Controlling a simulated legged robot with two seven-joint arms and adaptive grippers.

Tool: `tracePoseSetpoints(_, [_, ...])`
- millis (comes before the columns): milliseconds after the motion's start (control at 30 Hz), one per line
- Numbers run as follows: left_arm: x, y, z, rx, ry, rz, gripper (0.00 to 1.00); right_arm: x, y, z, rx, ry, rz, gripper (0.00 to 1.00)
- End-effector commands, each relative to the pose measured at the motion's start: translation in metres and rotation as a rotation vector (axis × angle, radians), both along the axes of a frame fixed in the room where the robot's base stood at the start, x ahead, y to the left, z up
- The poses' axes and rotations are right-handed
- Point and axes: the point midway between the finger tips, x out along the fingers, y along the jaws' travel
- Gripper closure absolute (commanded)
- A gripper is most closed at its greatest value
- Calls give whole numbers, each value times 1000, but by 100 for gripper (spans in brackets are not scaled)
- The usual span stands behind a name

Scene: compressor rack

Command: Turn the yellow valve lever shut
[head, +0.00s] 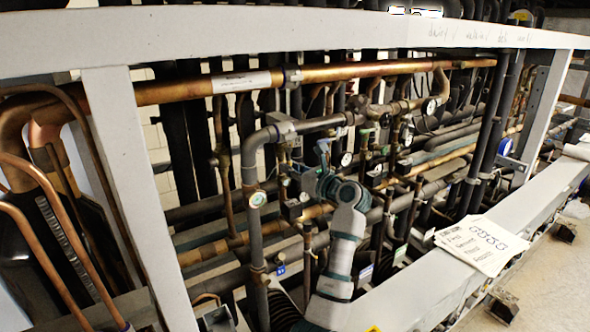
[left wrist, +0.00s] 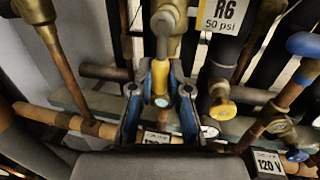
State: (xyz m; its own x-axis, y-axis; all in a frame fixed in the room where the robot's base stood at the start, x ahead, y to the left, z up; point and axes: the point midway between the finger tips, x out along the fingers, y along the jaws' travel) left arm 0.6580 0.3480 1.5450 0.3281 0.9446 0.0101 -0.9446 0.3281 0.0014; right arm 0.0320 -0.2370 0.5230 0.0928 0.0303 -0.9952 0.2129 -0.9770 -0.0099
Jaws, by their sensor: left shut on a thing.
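The yellow valve lever (left wrist: 160,76) shows in the left wrist view, hanging down from a brass valve body near the top middle. My left gripper (left wrist: 159,92) has its two blue fingers on either side of the lever and is shut on it. In the head view my left gripper (head: 322,154) reaches into the pipework at the middle of the rack. I cannot make out the lever there; the gripper and pipes crowd that spot. My right gripper is not in view.
Pipes and round gauges crowd the gripper. A white R6 50 psi tag (left wrist: 222,18) hangs right of the lever. Blue-handled valves (left wrist: 303,45) stand further right. A grey rack beam (head: 430,290) runs in front, with a paper sheet (head: 482,245) on it.

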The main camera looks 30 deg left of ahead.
Motion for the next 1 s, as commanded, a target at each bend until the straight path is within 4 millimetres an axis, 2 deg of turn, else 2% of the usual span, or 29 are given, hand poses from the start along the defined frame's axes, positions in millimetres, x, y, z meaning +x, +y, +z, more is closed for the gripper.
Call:
tracePoseSetpoints(33, [0,5,-5,-5,10,5,100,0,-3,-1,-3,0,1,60])
tracePoseSetpoints(300, [-4,9,-7,45,101,5,100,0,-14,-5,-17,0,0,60])
tracePoseSetpoints(1000, [-25,20,1,272,493,7,100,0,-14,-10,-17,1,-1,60])
